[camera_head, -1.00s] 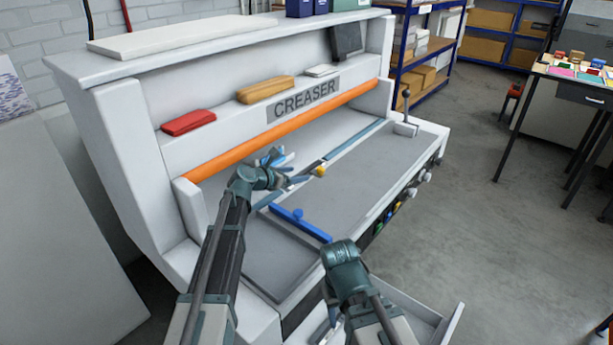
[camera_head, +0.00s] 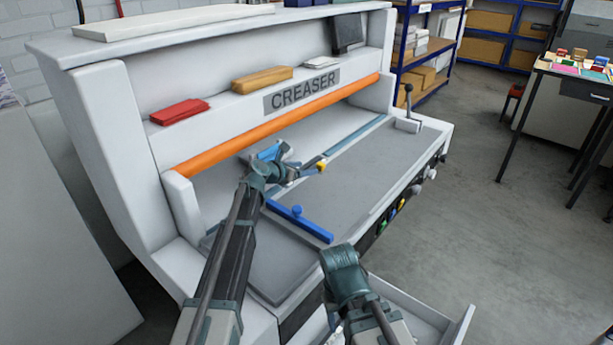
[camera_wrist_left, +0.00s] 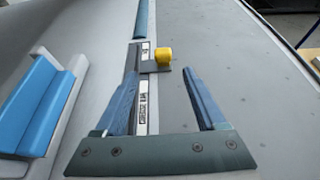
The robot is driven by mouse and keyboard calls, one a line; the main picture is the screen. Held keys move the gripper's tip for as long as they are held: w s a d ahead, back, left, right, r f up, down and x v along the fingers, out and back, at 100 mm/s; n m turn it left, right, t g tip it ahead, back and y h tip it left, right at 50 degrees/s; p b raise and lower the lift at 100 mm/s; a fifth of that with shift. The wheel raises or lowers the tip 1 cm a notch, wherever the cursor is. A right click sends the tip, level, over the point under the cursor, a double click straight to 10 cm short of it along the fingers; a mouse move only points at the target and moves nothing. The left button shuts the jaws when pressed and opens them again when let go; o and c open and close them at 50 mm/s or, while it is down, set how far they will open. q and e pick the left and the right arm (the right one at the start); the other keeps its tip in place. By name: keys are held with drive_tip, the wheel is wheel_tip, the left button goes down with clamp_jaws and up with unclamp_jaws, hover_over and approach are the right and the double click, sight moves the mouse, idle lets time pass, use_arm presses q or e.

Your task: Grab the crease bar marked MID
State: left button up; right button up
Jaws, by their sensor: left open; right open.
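The bar with a yellow knob (camera_head: 321,165) lies in the creaser's slot line; in the left wrist view its yellow knob (camera_wrist_left: 163,56) stands on a dark plate. White labels sit along the strip (camera_wrist_left: 141,118); their lettering is too small to read, so I cannot confirm MID. My left gripper (camera_head: 300,172) is open above this strip; in the wrist view its fingers (camera_wrist_left: 163,92) stand either side of the strip, the knob just beyond the tips. A blue bar with a blue knob (camera_head: 298,219) lies nearer on the bed. My right gripper (camera_head: 346,275) is open, low at front, its fingers mostly hidden.
The grey creaser bed (camera_head: 395,155) is clear to the right. An orange roller (camera_head: 230,145) runs behind it. A light blue piece (camera_wrist_left: 30,105) is left of my left gripper. An open drawer (camera_head: 425,320) juts out at the front. A lever (camera_head: 408,105) stands at the far end.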

sight(319, 167)
use_arm(q)
drive_tip(key=shift+x, duration=1.2)
drive_tip(key=shift+s+f+b+x, duration=0.1)
drive_tip(key=shift+b+x, duration=0.6)
drive_tip(key=shift+x, duration=0.6)
drive_tip(key=shift+s+f+b+x, duration=0.1)
drive_tip(key=shift+b+x, duration=0.55)
drive_tip(key=shift+x, duration=0.7)
drive_tip(key=shift+s+d, duration=0.1)
drive_tip(key=shift+d, duration=0.05)
clamp_jaws()
